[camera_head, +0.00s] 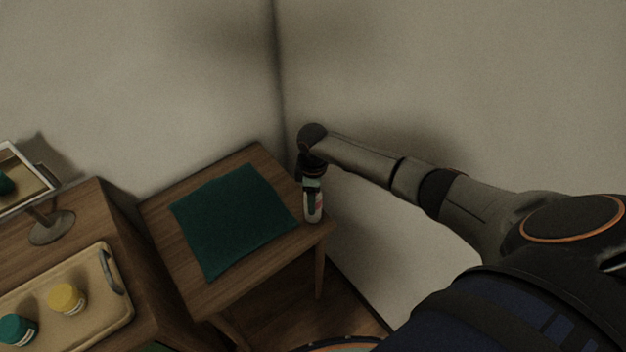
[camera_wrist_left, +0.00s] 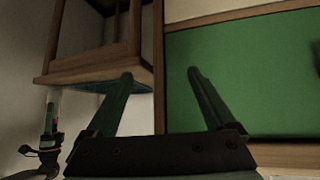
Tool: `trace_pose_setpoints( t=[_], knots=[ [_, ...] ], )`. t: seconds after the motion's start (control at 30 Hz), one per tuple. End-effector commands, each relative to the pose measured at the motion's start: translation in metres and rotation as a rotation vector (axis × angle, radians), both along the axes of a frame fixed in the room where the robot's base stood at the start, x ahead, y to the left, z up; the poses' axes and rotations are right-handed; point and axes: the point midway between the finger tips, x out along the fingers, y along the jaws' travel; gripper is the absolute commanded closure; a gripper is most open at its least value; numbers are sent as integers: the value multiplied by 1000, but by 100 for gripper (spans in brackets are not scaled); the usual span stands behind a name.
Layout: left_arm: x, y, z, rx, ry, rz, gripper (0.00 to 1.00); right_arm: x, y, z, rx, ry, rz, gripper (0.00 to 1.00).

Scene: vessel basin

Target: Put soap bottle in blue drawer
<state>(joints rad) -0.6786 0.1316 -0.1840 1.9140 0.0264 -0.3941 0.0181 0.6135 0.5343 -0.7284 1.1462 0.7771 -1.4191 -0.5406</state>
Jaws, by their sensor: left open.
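A white bottle with a reddish label (camera_head: 313,208), apparently the soap bottle, stands upright at the right corner of the small wooden table. My right gripper (camera_head: 312,184) points down at its upper part, with fingers overlapping it; whether they grip it is unclear. The bottle and right gripper also show small at the left wrist view's lower left, in an upside-down picture. My left gripper (camera_wrist_left: 160,74) is open and empty, in front of a green panel (camera_wrist_left: 245,85) on wooden furniture. I see no clearly blue drawer.
A dark green cloth (camera_head: 232,218) covers most of the small table (camera_head: 262,158). At left, a wooden cabinet (camera_head: 95,200) carries a tray (camera_head: 112,318) with a yellow jar (camera_head: 67,299) and a teal jar (camera_head: 18,330), and a mirror-like stand (camera_head: 52,227). Walls close the corner behind.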

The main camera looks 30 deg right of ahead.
Motion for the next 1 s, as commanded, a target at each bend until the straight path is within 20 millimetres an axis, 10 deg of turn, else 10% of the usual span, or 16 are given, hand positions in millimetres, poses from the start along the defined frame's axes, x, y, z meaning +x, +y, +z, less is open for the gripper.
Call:
trace_pose_setpoints(
  t=[0.4, 1.0],
  knots=[
    [0, 0, 0, 0, 0, 0, 12, 0, 0, 0, 0, 0, 0, 100],
    [0, 0, 16, 0, 0, 0, 12, 1, 1, 16, 1, -1, -2, 100]
  ],
)
